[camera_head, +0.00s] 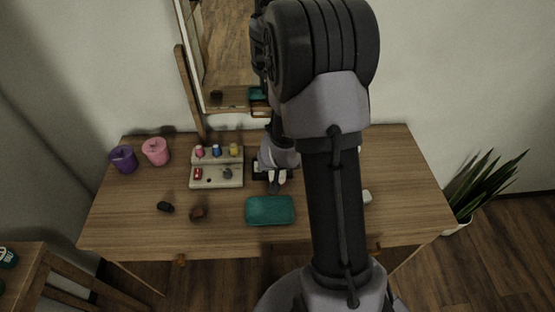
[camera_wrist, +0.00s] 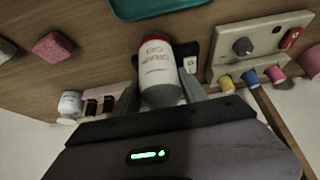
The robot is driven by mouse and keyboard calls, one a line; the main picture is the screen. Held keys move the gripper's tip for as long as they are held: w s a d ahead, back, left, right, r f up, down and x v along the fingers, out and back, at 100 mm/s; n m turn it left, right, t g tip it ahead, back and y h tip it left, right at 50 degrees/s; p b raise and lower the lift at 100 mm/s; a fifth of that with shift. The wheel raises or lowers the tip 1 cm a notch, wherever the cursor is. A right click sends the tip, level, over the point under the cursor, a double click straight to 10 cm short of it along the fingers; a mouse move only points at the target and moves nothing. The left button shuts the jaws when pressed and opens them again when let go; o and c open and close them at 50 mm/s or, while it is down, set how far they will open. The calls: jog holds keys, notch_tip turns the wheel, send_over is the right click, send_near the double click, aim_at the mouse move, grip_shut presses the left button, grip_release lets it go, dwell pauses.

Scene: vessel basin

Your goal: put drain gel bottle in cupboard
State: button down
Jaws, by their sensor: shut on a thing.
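The drain gel bottle (camera_wrist: 161,72) has a red end, a white label with red lettering and a grey lower part. In the wrist view it sits between the two fingers of my gripper (camera_wrist: 160,92), which is shut on it. In the head view my gripper (camera_head: 274,178) is low over the back middle of the wooden table, beside the panel with coloured knobs. My arm hides much of that area, and I cannot make out the bottle there. I cannot tell whether the bottle touches the table. No cupboard can be clearly identified.
A mirror (camera_head: 225,60) stands behind. A white jar (camera_wrist: 70,103) is near my gripper. Wooden furniture (camera_head: 30,265) stands lower left.

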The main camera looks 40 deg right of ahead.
jog(key=shift+s+a+f+b, duration=0.2)
jog(key=shift+f+b, duration=0.15)
jog(key=shift+f, duration=0.25)
jog(key=shift+s+a+f+b, duration=0.1)
jog(key=shift+s+f+b, duration=0.15)
jog(key=shift+f, duration=0.35)
jog(key=shift+d+r, duration=0.15)
jog(key=shift+r, duration=0.05)
jog(key=shift+a+f, duration=0.15)
jog(key=shift+a, duration=0.05)
jog(key=c, duration=0.6)
grip_release()
jog(key=shift+c, duration=0.2)
jog(key=shift+d, duration=0.1)
